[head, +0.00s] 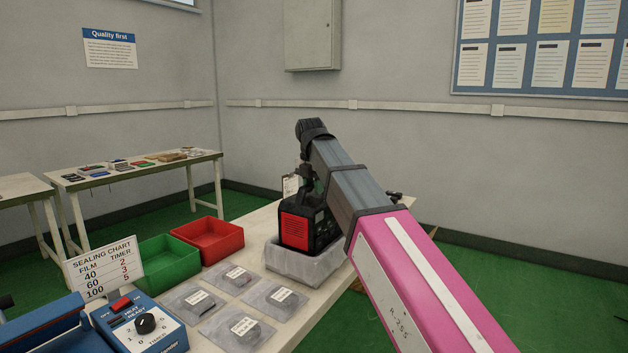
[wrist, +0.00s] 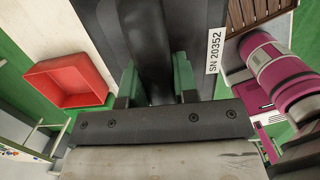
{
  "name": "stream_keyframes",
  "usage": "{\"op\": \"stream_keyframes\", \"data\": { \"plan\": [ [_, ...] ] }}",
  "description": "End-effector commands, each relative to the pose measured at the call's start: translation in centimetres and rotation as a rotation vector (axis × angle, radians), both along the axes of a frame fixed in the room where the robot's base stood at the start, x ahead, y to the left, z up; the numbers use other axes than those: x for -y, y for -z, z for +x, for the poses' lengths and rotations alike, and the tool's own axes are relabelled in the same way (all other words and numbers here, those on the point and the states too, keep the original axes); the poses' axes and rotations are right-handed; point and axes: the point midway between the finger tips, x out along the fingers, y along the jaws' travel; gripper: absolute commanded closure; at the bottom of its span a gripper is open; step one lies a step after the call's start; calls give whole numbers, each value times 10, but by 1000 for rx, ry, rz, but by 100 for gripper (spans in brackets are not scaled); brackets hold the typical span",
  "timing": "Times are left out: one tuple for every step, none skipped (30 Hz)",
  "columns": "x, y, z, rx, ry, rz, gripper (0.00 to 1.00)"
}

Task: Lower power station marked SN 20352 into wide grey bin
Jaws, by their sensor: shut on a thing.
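The power station (head: 296,228) is black with a red grille side and stands upright at the grey bin's opening. Its lower edge appears to be within the bin's rim; I cannot tell whether it touches the floor of the bin. The wide grey bin (head: 303,268) sits on the table. In the wrist view, the label SN 20352 shows on the power station's side (wrist: 213,50). My gripper (wrist: 156,80) has its green fingers shut on the power station's black handle (wrist: 153,45). In the head view my arm partly hides the gripper and the station's right side.
A red bin (head: 208,240) and a green bin (head: 165,262) stand to the left on the table. Several bagged parts (head: 237,278) lie in front of the grey bin. A blue heat sealer (head: 135,325) and a sealing chart (head: 104,266) are at front left.

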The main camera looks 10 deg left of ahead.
Motion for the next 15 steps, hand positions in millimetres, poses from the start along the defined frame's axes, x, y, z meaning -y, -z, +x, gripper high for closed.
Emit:
{"op": "stream_keyframes", "data": {
  "plan": [
    [0,4,0,1,0,0,100],
    [0,7,0,0,0,0,100],
    [0,10,0,0,0,0,100],
    [0,13,0,0,0,0,100],
    [0,15,0,1,0,0,100],
    [0,19,0,1,0,1,100],
    [0,21,0,1,0,1,100],
    [0,24,0,1,0,1,100],
    [0,27,0,1,0,0,100],
    [0,30,0,1,0,0,100],
    [0,33,0,0,0,0,100],
    [0,36,0,0,0,0,100],
    [0,39,0,0,0,0,100],
    [0,41,0,1,0,0,100],
    [0,44,0,1,0,1,100]
  ]
}}
